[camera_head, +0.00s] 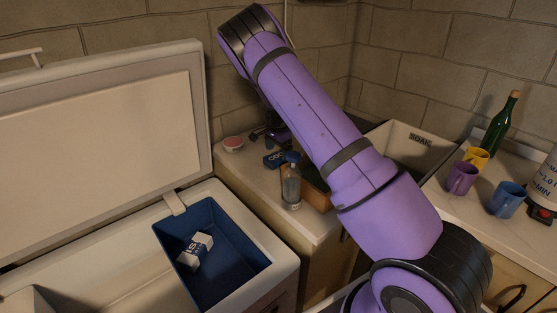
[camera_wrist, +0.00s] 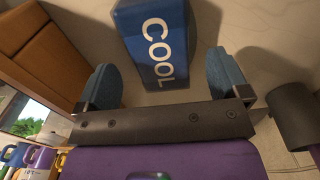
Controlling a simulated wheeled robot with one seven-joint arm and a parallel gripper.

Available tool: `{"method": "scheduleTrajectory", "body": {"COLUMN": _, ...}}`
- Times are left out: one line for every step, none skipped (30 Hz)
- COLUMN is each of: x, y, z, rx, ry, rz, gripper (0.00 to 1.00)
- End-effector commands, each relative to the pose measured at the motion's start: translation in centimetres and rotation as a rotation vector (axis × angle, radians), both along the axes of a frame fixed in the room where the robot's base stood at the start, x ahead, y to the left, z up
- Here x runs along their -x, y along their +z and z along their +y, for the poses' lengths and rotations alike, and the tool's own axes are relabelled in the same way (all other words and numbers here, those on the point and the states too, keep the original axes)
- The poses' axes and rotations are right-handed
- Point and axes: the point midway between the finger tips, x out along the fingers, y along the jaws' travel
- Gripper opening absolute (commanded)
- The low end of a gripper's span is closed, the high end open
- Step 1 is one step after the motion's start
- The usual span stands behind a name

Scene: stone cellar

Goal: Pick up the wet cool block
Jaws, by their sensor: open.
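The cool block is a blue box with white COOL lettering. In the head view the cool block (camera_head: 274,160) lies on the counter by the back wall, partly hidden. In the wrist view the cool block (camera_wrist: 152,38) fills the top middle, with its near end between my two fingers. My gripper (camera_wrist: 161,75) is open, with one blue-padded finger on each side of the block and gaps visible. In the head view my gripper (camera_head: 272,134) shows only as a dark shape just above the block. I cannot tell whether the block is wet.
An open chest freezer (camera_head: 285,262) on the left holds a white pack (camera_head: 195,251) in a blue bin. A spray bottle (camera_head: 291,188) and a pink-topped tub (camera_head: 233,144) stand near the block. A sink marked SOAK (camera_head: 398,139), mugs and a green bottle (camera_head: 499,128) are right.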

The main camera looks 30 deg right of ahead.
Motion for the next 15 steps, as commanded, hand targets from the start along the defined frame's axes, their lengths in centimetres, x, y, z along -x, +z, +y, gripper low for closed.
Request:
{"method": "scheduleTrajectory", "body": {"x": 0.0, "y": -0.9, "z": -0.1, "rx": 0.001, "ry": 0.000, "rz": 0.003, "gripper": 0.94}}
{"method": "scheduleTrajectory", "body": {"x": 0.0, "y": -1.4, "z": -0.2, "rx": 0.001, "ry": -0.001, "rz": 0.003, "gripper": 0.94}}
{"method": "scheduleTrajectory", "body": {"x": 0.0, "y": -1.9, "z": -0.1, "rx": 0.001, "ry": -0.001, "rz": 0.003, "gripper": 0.94}}
{"method": "scheduleTrajectory", "body": {"x": 0.0, "y": -2.3, "z": -0.1, "rx": 0.000, "ry": 0.000, "rz": 0.002, "gripper": 0.94}}
{"method": "scheduleTrajectory", "body": {"x": 0.0, "y": -2.6, "z": -0.1, "rx": 0.000, "ry": 0.000, "rz": 0.002, "gripper": 0.94}}
{"method": "scheduleTrajectory", "body": {"x": 0.0, "y": -3.0, "z": -0.1, "rx": 0.000, "ry": 0.000, "rz": 0.001, "gripper": 0.94}}
{"method": "scheduleTrajectory", "body": {"x": -0.1, "y": -3.1, "z": -0.1, "rx": 0.001, "ry": 0.000, "rz": 0.001, "gripper": 0.94}}
{"method": "scheduleTrajectory", "body": {"x": -0.1, "y": -3.2, "z": -0.1, "rx": 0.001, "ry": 0.000, "rz": 0.000, "gripper": 0.94}}
{"method": "scheduleTrajectory", "body": {"x": -0.1, "y": -3.2, "z": -0.1, "rx": 0.001, "ry": 0.000, "rz": 0.000, "gripper": 0.94}}
{"method": "scheduleTrajectory", "body": {"x": -0.1, "y": -3.2, "z": -0.1, "rx": 0.001, "ry": 0.000, "rz": 0.000, "gripper": 0.94}}
{"method": "scheduleTrajectory", "body": {"x": -0.1, "y": -3.2, "z": -0.1, "rx": 0.001, "ry": 0.000, "rz": -0.001, "gripper": 0.94}}
{"method": "scheduleTrajectory", "body": {"x": -0.1, "y": -3.2, "z": -0.1, "rx": 0.000, "ry": 0.000, "rz": -0.001, "gripper": 0.94}}
{"method": "scheduleTrajectory", "body": {"x": -0.1, "y": -3.2, "z": -0.1, "rx": 0.000, "ry": 0.000, "rz": 0.000, "gripper": 0.94}}
{"method": "scheduleTrajectory", "body": {"x": -0.1, "y": -3.2, "z": -0.1, "rx": 0.000, "ry": 0.000, "rz": 0.000, "gripper": 0.91}}
{"method": "scheduleTrajectory", "body": {"x": -0.1, "y": -3.2, "z": -0.1, "rx": 0.000, "ry": 0.000, "rz": 0.000, "gripper": 0.82}}
